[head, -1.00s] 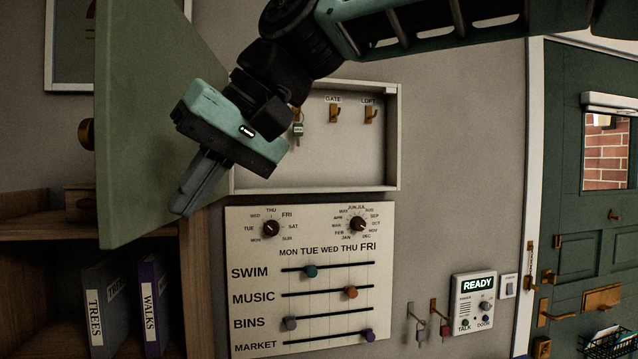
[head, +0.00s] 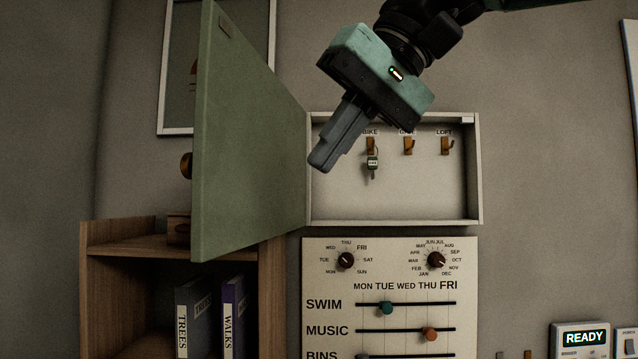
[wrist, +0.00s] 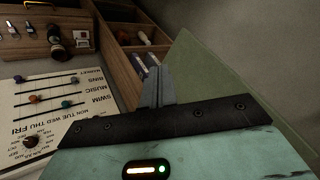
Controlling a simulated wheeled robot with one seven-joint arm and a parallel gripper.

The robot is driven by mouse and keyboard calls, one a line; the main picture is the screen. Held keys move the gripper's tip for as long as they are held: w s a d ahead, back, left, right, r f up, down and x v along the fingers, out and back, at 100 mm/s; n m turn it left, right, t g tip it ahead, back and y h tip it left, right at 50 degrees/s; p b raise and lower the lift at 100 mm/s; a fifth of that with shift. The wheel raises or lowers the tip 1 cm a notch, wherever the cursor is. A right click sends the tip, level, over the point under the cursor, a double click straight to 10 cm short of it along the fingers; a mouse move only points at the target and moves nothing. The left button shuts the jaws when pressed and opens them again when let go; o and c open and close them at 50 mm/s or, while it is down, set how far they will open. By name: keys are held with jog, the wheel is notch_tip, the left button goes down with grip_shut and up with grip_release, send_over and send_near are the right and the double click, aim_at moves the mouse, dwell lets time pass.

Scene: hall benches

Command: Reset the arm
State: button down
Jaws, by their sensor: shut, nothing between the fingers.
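My gripper (head: 322,166) is shut and empty, pointing down and left in front of the open key cabinet (head: 400,216). Its closed fingers also show in the wrist view (wrist: 158,88). The cabinet's green door (head: 245,140) stands swung open to the left, and the gripper is to the right of it. Inside the cabinet, a key with a tag (head: 372,165) hangs on the hook labelled BIKE. The GATE hook (head: 408,147) and LOFT hook (head: 445,146) are bare. The gripper and arm cover part of the cabinet's upper left.
Below the cabinet is a slider board (head: 390,270) with two dials. A wooden shelf (head: 120,240) with binders (head: 195,315) stands at lower left. A framed picture (head: 178,85) hangs behind the door.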

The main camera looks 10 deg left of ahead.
jog(key=s+d+f+h+b, duration=0.2)
jog(key=f+b, duration=0.1)
jog(key=f, duration=1.2)
jog(key=s+d+f+h+b, duration=0.2)
jog(key=f+b, duration=0.1)
jog(key=f, duration=1.2)
jog(key=s+d+f+h+b, duration=0.1)
jog(key=s+d+f, duration=0.2)
jog(key=f, duration=0.4)
jog(key=s+d+f+n+g+b, duration=0.1)
jog(key=s+d+f, duration=0.2)
jog(key=d+f, duration=0.2)
jog(key=s+d+f+h+b, duration=0.1)
jog(key=s+d+f, duration=0.2)
jog(key=f, duration=0.6)
jog(key=shift+s+d+g+h, duration=0.3)
jog(key=shift+s+d, duration=0.1)
jog(key=shift+d, duration=0.4)
jog(key=shift+w, duration=0.1)
